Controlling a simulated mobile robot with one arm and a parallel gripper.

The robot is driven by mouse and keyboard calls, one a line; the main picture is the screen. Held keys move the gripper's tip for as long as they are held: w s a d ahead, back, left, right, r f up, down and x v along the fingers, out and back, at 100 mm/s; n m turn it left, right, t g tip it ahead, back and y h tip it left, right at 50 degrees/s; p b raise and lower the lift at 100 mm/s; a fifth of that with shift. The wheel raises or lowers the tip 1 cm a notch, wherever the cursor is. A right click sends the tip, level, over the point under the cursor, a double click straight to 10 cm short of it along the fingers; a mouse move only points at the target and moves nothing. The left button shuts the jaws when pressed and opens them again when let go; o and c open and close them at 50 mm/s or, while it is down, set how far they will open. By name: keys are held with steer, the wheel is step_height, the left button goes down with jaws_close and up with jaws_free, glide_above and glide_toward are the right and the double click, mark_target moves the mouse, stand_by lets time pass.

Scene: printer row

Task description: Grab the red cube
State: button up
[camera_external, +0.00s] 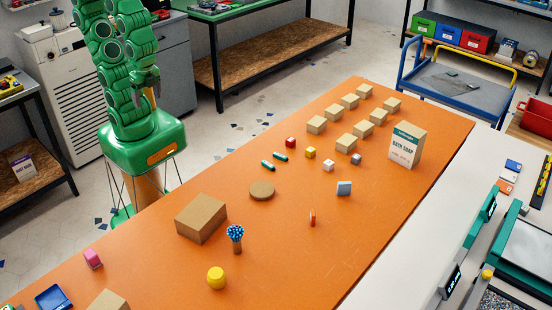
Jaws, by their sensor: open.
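The red cube (290,142) sits on the orange table (270,245), near its far edge and around the middle of the picture. A yellow cube (310,152) lies just to its right, apart from it. My gripper (148,84) hangs from the folded green arm at the upper left, past the far side of the table. It is well to the left of the red cube and touches nothing that I can see. It is open, though the fingers are small and dark here.
A round cardboard disc (262,191) and a large box (201,218) lie nearer.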

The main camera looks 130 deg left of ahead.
mark_target(290, 140)
steer(key=shift+c, duration=1.2)
steer(key=w+a+f+m+g+y, duration=0.1)
steer(key=w+a+f+m+y, duration=0.15)
steer(key=w+a, duration=0.45)
steer(key=w+a+f+m+g+y, duration=0.15)
steer(key=w+a+y, duration=0.3)
steer(key=a, duration=0.55)
steer(key=w+a+f+m+y, duration=0.2)
steer(key=w+a+y, duration=0.1)
steer(key=w+a, duration=0.4)
steer(key=w+a+f+m+t+y, duration=0.1)
steer(key=w+a+f+m, duration=0.1)
steer(key=w+f+m, duration=0.1)
steer(key=w+a+f+m+t+y, duration=0.1)
steer(key=w+a+f+m, duration=0.2)
steer(key=w+f, duration=0.3)
steer(key=w+a+f+m+t+y, duration=0.1)
steer(key=w+a+f+m, duration=0.1)
steer(key=w+f+m, duration=0.2)
steer(key=shift+w+a+f+m, duration=0.2)
steer(key=shift+f+m, duration=0.1)
steer(key=shift+f, duration=0.5)
steer(key=shift+w+a+f+m, duration=0.1)
steer(key=shift+a+f+m, duration=0.15)
steer(key=shift+f, duration=0.5)
steer(key=shift+w+x, duration=0.15)
steer(key=shift+x, duration=1.75)
steer(key=shift+w+x, duration=0.2)
steer(key=shift+x, duration=1.75)
